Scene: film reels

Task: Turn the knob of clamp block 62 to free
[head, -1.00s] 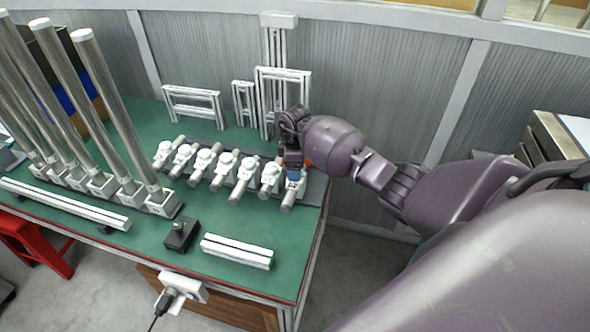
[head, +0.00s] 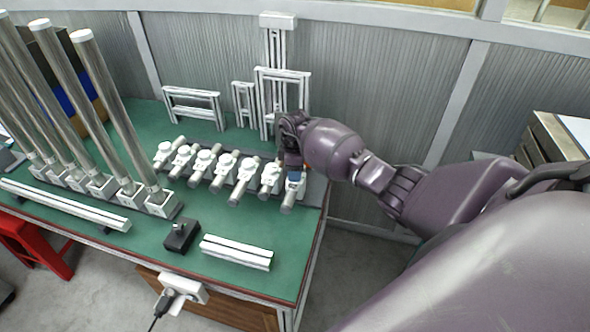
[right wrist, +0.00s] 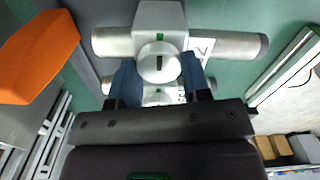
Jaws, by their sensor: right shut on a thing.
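A row of clamp blocks with pale knobs stands on the table in the head view. My right gripper (head: 293,174) is at the rightmost clamp block (head: 287,199). In the right wrist view its blue fingers (right wrist: 159,75) are shut on the round knob (right wrist: 157,65) of a clamp block (right wrist: 159,17), one on each side. A dark slot on the knob points towards a green mark on the block. The block's label is partly hidden and I cannot read its number. My left gripper is out of view.
An orange thing (right wrist: 38,55) lies close beside the gripper. Tall metal posts (head: 105,105) stand at the left. White frames (head: 193,105) stand at the back. A black box (head: 181,236) and a white rail (head: 236,252) lie at the front. Green tabletop is bare between them.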

